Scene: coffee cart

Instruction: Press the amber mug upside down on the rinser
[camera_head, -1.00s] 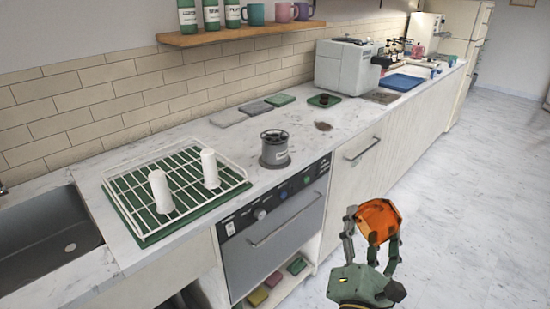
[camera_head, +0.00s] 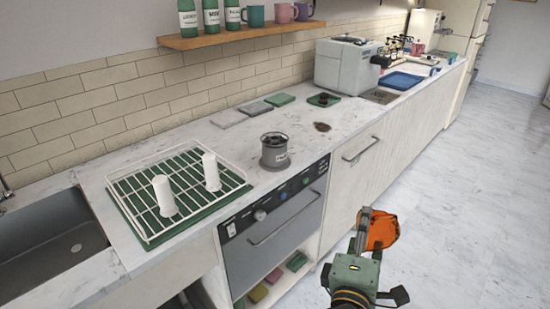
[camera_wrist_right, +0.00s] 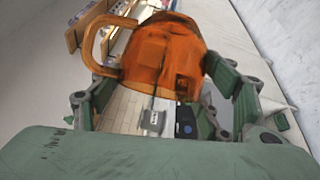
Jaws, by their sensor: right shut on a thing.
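The amber mug (camera_head: 380,232) is translucent orange and sits in my right gripper (camera_head: 370,222), low over the floor in front of the counter in the head view. In the right wrist view the mug (camera_wrist_right: 165,58) lies between the two fingers of the gripper (camera_wrist_right: 160,90), with its handle to the left. Which way its mouth faces is hard to tell. The likely rinser (camera_head: 275,152), a grey round unit with a dark top and a small label, stands on the counter, well to the left of the mug and apart from it. My left gripper is not in view.
A green drying tray with a white wire rack (camera_head: 140,222) holds two white cylinders, left of the rinser. A sink (camera_head: 50,240) lies further left. A grey machine (camera_head: 346,66) stands at the back. A shelf (camera_head: 240,34) with mugs and bottles hangs above.

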